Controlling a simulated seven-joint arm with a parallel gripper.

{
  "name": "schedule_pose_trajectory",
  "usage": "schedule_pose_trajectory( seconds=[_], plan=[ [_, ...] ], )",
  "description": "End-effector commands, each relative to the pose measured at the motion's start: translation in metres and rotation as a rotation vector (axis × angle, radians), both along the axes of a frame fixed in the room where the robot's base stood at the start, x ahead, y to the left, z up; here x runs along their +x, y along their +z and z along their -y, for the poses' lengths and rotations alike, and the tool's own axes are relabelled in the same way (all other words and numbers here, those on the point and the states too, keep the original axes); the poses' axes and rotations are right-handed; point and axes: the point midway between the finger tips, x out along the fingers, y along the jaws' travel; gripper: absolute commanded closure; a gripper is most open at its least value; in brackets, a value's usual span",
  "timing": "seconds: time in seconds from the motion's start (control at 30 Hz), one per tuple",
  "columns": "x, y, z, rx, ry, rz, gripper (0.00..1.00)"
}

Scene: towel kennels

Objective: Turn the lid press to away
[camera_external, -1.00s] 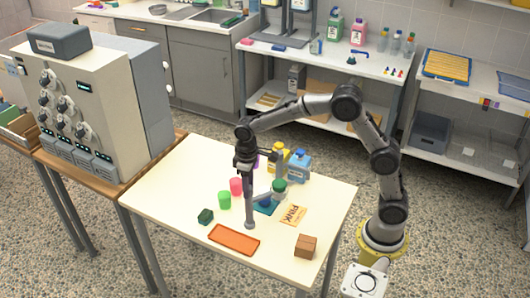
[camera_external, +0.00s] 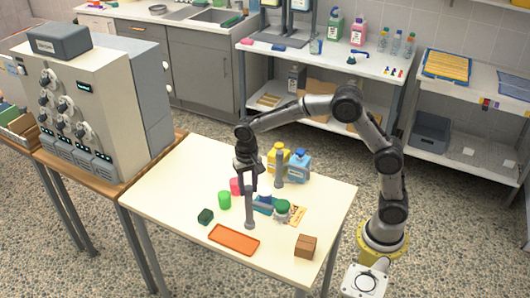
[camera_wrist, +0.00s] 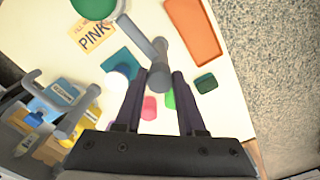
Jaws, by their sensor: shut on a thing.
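The lid press appears to be the grey metal piece with upright rods and a bar; its front rod (camera_external: 249,212) stands over the table below my gripper (camera_external: 248,189). In the wrist view its grey bar (camera_wrist: 145,42) ends between the fingertips of my gripper (camera_wrist: 157,77), which is shut on that rounded grey end. Another grey upright (camera_external: 279,170) stands in front of the bottles. A green round lid (camera_external: 282,206) sits right of the front rod, beside a teal pad (camera_external: 263,208). How the grey parts join is partly hidden.
A yellow bottle (camera_external: 272,152) and a blue bottle (camera_external: 299,165) stand behind. Pink and green cups (camera_external: 224,200), a dark green block (camera_external: 205,216), an orange tray (camera_external: 234,240), a brown box (camera_external: 305,246) and a PINK card (camera_external: 298,216) surround the press.

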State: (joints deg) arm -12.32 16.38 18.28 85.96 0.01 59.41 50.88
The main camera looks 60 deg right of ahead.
Motion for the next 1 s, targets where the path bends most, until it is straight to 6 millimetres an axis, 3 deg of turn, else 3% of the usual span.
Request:
schedule_pose_trajectory(
  seconds=[0.3,0.8,0.83,1.0],
  plan=[
    [0.0008,0.0024,-0.0003,0.001,-0.110,0.005,1.00],
    [0.0010,0.0025,-0.0001,0.002,-0.131,0.005,1.00],
    [0.0010,0.0026,-0.0001,0.002,-0.130,0.005,0.59],
    [0.0007,0.0018,-0.0001,0.001,-0.129,0.003,0.30]
  ],
)
